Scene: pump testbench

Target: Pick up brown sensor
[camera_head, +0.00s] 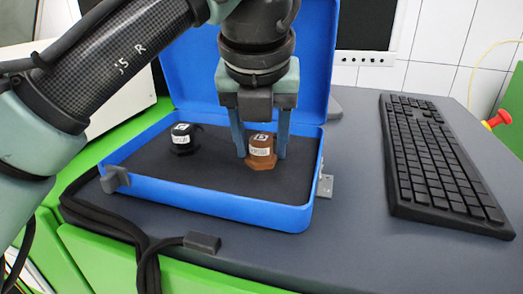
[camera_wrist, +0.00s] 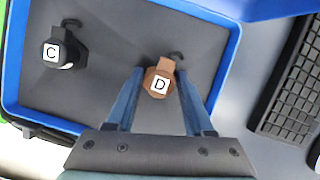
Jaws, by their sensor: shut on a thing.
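The brown sensor (camera_head: 262,152) stands upright in the open blue case (camera_head: 215,200), on its dark foam. It bears a white label, and the wrist view shows a "D" on its top (camera_wrist: 160,84). My gripper (camera_head: 262,150) points down with its two blue fingers on either side of the brown sensor, shut on it. In the wrist view the fingertips (camera_wrist: 160,78) flank the sensor. The sensor looks to be at foam level; I cannot tell whether it is lifted. A black sensor (camera_head: 182,139) marked "C" in the wrist view (camera_wrist: 62,51) stands to the left, apart from my gripper.
The case lid (camera_head: 312,60) stands open behind my gripper. A black keyboard (camera_head: 440,160) lies on the grey table to the right. A black cable (camera_head: 145,250) runs in front of the case. The foam between the two sensors is free.

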